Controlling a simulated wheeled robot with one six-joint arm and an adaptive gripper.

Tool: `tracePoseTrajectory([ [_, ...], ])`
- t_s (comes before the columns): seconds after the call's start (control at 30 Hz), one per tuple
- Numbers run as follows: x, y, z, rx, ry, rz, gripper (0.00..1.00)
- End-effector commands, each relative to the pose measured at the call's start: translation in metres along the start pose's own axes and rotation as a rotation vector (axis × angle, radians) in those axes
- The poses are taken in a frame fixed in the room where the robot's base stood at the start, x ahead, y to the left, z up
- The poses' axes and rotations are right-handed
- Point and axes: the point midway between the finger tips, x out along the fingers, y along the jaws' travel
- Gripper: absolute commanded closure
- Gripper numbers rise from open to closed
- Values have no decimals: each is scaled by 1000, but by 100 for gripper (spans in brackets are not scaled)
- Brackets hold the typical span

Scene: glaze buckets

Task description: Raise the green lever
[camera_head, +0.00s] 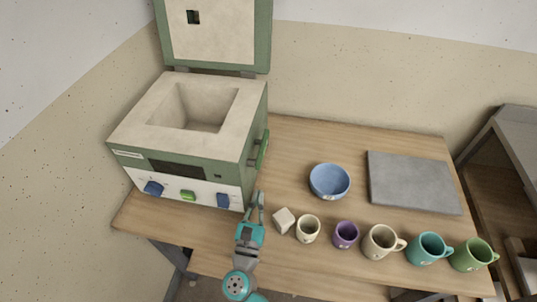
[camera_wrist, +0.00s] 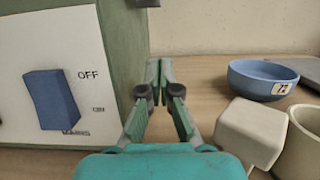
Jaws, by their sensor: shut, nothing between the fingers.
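The green lever (camera_head: 263,149) is on the right side wall of the kiln (camera_head: 187,137). In the wrist view only a small dark piece (camera_wrist: 147,3) shows at the top edge of the kiln's side, and I cannot tell whether it belongs to the lever. My gripper (camera_head: 257,194) is shut and empty beside the kiln's front right corner, below and in front of the lever, apart from it. In the wrist view its fingertips (camera_wrist: 159,68) meet just right of the kiln's green side.
The kiln's lid (camera_head: 213,32) stands open. Its front has blue switches (camera_head: 153,188) and a green one (camera_head: 188,195). Right of my gripper are a pale block (camera_head: 284,220), a blue bowl (camera_head: 329,181), a grey slab (camera_head: 412,182) and several mugs (camera_head: 381,241). Bare table lies between kiln and bowl.

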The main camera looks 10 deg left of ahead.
Motion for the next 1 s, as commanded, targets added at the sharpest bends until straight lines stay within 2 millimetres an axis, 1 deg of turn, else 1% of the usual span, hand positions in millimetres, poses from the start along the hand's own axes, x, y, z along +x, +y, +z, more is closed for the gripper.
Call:
tracePoseTrajectory([
  [0.23, 0, 0, 0, -2, 0, 0, 100],
  [0.37, 6, 0, 0, -3, -1, 0, 100],
  [0.47, 18, -1, 0, -3, -1, -2, 100],
  [0.93, 103, -1, 1, -4, -3, -2, 100],
  [1.0, 104, 0, 13, -1, -3, 0, 100],
])
